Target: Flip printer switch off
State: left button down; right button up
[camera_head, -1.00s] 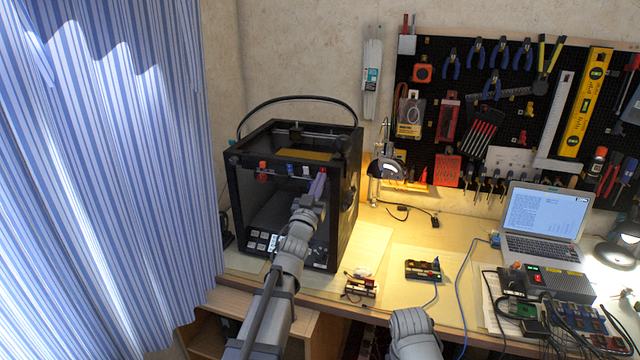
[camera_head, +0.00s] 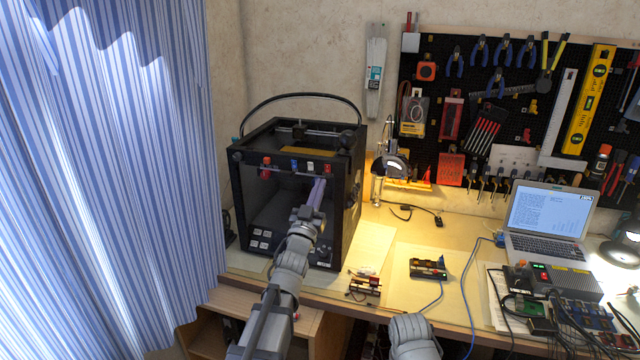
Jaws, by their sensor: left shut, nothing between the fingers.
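The black box-shaped 3D printer (camera_head: 350,185) stands on the left part of the workbench. Small red, blue and white parts, perhaps switches, sit along its upper front edge, including a red one (camera_head: 266,164), a blue one (camera_head: 294,165) and another red one at the right (camera_head: 327,168). I cannot tell which is the power switch or how it is set. My left gripper (camera_head: 317,187) is shut and empty, its fingers pointing up just below the right-hand parts. I cannot tell whether it touches them. My right arm shows at the bottom, but its gripper is out of view.
A striped curtain (camera_head: 110,170) hangs at the left. Small electronics (camera_head: 428,268) and a cable lie on the bench right of the printer. A desk lamp (camera_head: 392,168) stands behind, and a laptop (camera_head: 548,212) is farther right. A tool pegboard (camera_head: 470,100) covers the wall.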

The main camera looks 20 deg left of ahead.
pick_arm(q)
jog(key=s+f+b, duration=0.5)
jog(key=s+f, duration=0.1)
jog(key=shift+f, duration=0.15)
